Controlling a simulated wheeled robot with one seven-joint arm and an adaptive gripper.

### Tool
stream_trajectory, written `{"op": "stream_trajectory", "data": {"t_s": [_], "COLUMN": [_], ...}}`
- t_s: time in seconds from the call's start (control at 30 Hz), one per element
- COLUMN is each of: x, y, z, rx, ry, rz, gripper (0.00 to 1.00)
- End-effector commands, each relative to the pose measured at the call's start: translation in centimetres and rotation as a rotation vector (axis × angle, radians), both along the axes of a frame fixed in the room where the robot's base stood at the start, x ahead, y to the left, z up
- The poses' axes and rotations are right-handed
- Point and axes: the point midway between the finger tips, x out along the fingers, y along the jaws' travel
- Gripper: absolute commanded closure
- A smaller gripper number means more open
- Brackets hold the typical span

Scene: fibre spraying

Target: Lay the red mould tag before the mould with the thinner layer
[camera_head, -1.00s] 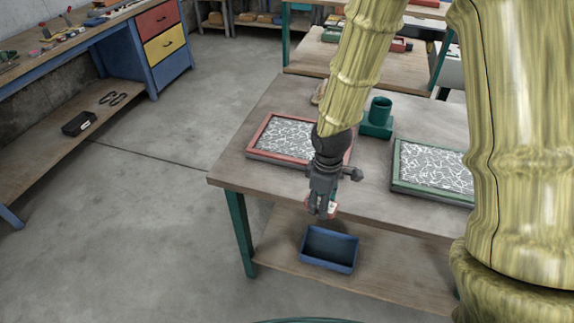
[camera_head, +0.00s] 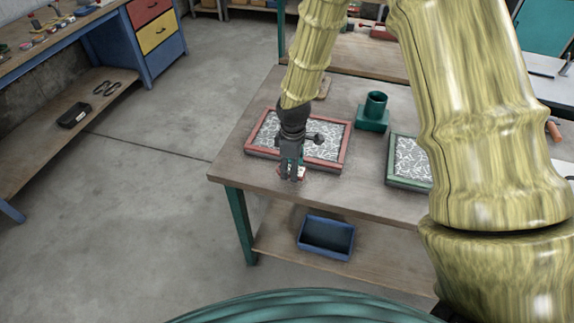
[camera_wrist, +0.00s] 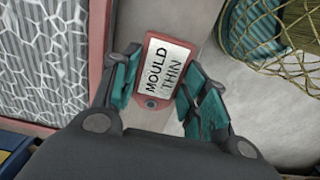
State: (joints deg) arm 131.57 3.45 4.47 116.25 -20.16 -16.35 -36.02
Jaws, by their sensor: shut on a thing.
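My gripper (camera_head: 291,177) is shut on the red mould tag (camera_wrist: 163,72), which has a red rim and a white face reading "MOULD THIN". The tag sits between the two fingers in the wrist view; only a sliver of it shows in the head view. The gripper is at the near side of the red-framed mould (camera_head: 335,160), by the table's front edge. Whether the tag touches the table I cannot tell. The red frame also shows in the wrist view (camera_wrist: 99,50). The green-framed mould (camera_head: 409,184) is further right, partly hidden by my arm. Both moulds hold pale fibre strands.
A green cup-like holder (camera_head: 374,108) stands behind and between the moulds. A blue bin (camera_head: 327,236) sits on the lower shelf. The wooden table top (camera_head: 350,197) is bare in front of the moulds. A blue workbench (camera_head: 150,72) stands at the left.

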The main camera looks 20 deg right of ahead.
Motion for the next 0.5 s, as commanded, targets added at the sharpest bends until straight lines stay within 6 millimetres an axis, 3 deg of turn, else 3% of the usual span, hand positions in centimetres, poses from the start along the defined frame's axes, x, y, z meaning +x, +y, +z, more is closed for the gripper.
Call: {"op": "stream_trajectory", "data": {"t_s": [0.17,0.5], "x": [2.0,2.2], "y": [0.8,0.9], "z": [-0.1,-1.8], "rx": [-0.001,-0.001], "ry": [-0.001,0.003], "rz": [0.003,0.003], "gripper": [0.72,0.72]}}
